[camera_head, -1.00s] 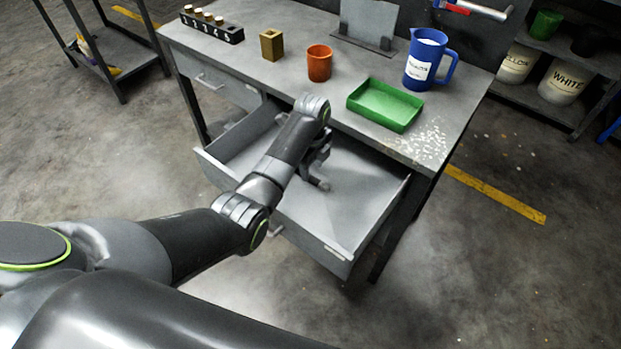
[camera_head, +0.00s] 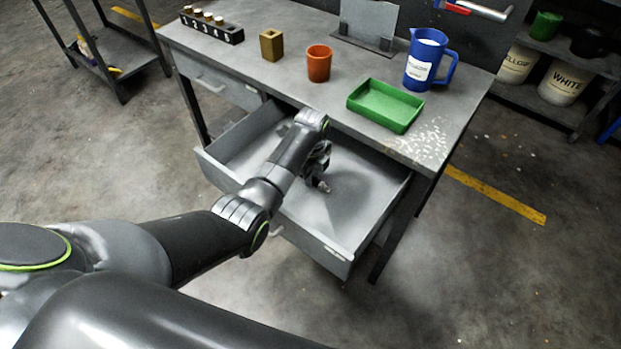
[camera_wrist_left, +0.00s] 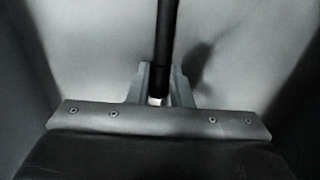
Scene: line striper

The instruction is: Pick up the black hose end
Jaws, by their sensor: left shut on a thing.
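The black hose end (camera_wrist_left: 166,45) shows in the left wrist view as a dark, straight, round length. It runs down from the top edge to a pale tip between the two grey fingers. My left gripper (camera_wrist_left: 160,90) is shut on it. In the head view my left gripper (camera_head: 322,181) is inside the open drawer (camera_head: 367,215), pointing down and towards the right. A small pale tip shows at its fingers there; most of the hose is hidden or too small to make out. My right gripper is in neither view.
The grey bench (camera_head: 285,90) stands above the drawer. On it are a green tray (camera_head: 385,106), a blue jug (camera_head: 427,62), an orange cup (camera_head: 319,64), a brass-coloured block (camera_head: 271,45) and a numbered rack (camera_head: 212,28). The drawer's right part is clear.

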